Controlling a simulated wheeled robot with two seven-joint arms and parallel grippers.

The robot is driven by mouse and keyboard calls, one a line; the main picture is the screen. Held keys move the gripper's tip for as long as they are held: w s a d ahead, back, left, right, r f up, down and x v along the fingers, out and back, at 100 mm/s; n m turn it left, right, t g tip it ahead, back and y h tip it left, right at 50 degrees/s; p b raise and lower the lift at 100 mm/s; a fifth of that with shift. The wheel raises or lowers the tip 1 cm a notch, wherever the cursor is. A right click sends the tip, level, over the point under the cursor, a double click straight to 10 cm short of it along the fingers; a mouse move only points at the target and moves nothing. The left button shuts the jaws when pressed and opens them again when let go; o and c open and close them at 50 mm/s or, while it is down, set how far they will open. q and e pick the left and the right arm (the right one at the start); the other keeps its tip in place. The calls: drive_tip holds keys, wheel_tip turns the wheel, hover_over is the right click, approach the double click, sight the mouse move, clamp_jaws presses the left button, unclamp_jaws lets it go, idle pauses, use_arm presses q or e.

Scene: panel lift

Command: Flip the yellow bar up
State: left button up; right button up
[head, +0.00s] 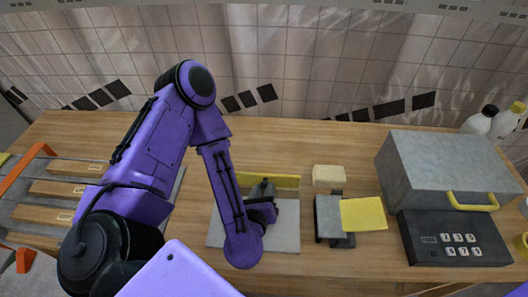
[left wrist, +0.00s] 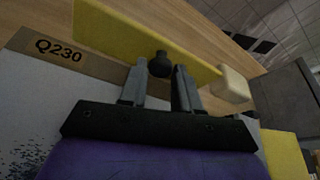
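The yellow bar (head: 287,181) stands along the far edge of a light grey panel (head: 285,232) on the wooden table in the head view. In the left wrist view the bar (left wrist: 115,32) runs across the top, just beyond my fingertips. My left gripper (head: 263,190) reaches over the panel, pointing at the bar. In the left wrist view its fingers (left wrist: 161,68) are apart, with a dark round knob (left wrist: 160,65) in front of the bar filling the gap at the tips. I cannot tell whether they press on it. My right gripper is not in view.
A cream block (head: 328,175) and a grey stand with a yellow plate (head: 363,214) are right of the panel. A grey box (head: 440,165) with a yellow handle and keypad is farther right. Bottles (head: 478,121) stand behind it. A rack with wooden slats (head: 58,189) is left.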

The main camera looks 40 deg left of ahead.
use_arm(q)
drive_tip(key=shift+o, duration=1.4)
drive_tip(key=shift+s+r+p, duration=0.1)
drive_tip(key=shift+r+p, duration=0.05)
drive_tip(key=shift+p, duration=0.15)
drive_tip(key=p+v, duration=0.5)
drive_tip(key=v, duration=0.4)
drive_tip(key=shift+d, duration=0.2)
drive_tip(key=shift+s+d, duration=0.2)
drive_tip(key=shift+s, duration=0.25)
